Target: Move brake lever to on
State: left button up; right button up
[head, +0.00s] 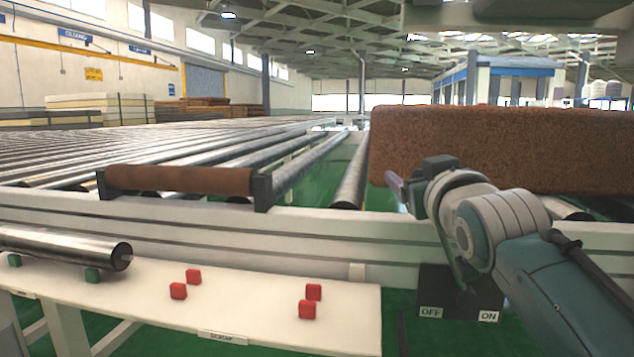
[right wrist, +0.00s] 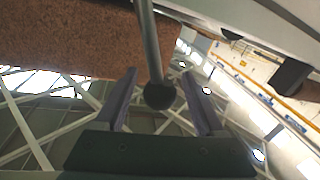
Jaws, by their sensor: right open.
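The brake lever (right wrist: 150,45) shows in the right wrist view as a grey metal rod ending in a dark round knob (right wrist: 159,96). The knob lies between the two fingers of my right gripper (right wrist: 160,82), which is open, with a visible gap on each side. In the head view my right gripper (head: 398,190) is above the dark brake box (head: 446,284), in front of the brown mattress block. The box carries an OFF label (head: 430,312) on its left and an ON label (head: 488,316) on its right. My arm hides the lever there, so I cannot tell its setting. My left gripper is out of view.
A large brown mattress block (head: 500,140) lies on the conveyor behind my right gripper. The white conveyor rail (head: 300,222) runs across the front. A pale table (head: 250,295) at the lower left holds red blocks and a metal roller (head: 65,245). A brown roller (head: 180,180) sits on the rail.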

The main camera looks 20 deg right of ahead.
jog(key=shift+w+d, duration=0.2)
jog(key=shift+w, duration=0.3)
grip_shut()
dwell(1.2)
